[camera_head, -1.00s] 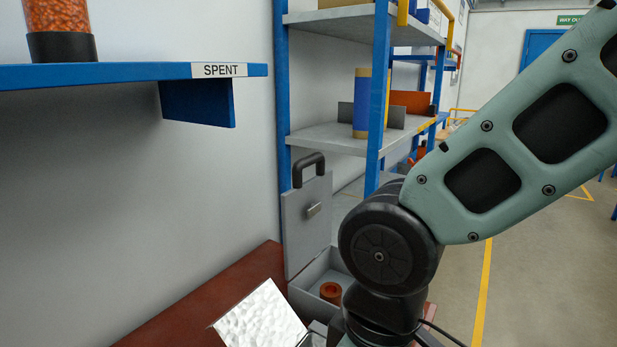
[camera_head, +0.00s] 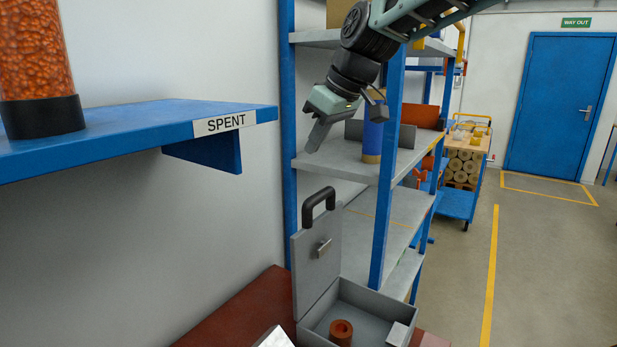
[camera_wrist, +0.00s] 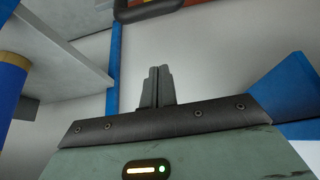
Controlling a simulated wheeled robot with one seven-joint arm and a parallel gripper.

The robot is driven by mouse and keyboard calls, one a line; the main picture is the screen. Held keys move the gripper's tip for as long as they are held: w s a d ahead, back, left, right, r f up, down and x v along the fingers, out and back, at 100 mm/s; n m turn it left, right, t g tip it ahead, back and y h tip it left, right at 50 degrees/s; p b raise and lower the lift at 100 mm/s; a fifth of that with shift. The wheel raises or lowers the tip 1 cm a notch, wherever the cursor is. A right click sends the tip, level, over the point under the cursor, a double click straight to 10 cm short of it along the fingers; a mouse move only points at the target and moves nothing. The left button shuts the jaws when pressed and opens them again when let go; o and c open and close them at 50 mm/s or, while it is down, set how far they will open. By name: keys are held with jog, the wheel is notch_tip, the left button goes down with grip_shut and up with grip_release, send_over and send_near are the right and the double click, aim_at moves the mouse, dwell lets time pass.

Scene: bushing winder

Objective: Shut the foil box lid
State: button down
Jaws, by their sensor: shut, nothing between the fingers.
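The grey foil box (camera_head: 376,312) stands on the dark red bench at the bottom of the head view. Its flat lid (camera_head: 315,262) is open and stands upright at the box's left side, with a black loop handle (camera_head: 317,204) on top and a small latch on its face. A copper-brown ring (camera_head: 341,331) sits inside the box. My gripper (camera_head: 315,142) is above the lid, in front of the shelf unit, pointing down and left, apart from the handle. In the wrist view its two fingers (camera_wrist: 156,86) are together and empty.
A blue shelf marked SPENT (camera_head: 140,128) with a jar of orange granules (camera_head: 38,65) juts out at left. A blue-posted shelf unit (camera_head: 385,190) holding a blue cylinder (camera_head: 373,135) stands behind the box.

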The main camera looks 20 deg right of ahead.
jog(key=f+p, duration=0.1)
jog(key=f, duration=0.2)
jog(key=f+p, duration=0.1)
jog(key=f, duration=0.2)
jog(key=w+a+f+p, duration=0.1)
jog(key=f, duration=0.1)
jog(key=shift+f+p, duration=0.35)
jog(key=shift+f, duration=0.05)
jog(key=shift+s+d+f, duration=0.15)
jog(key=shift+s+d, duration=0.05)
jog(key=shift+s, duration=0.15)
jog(key=shift+d+f+b, duration=0.1)
jog(key=shift+f+b, duration=0.05)
jog(key=shift+b, duration=0.15)
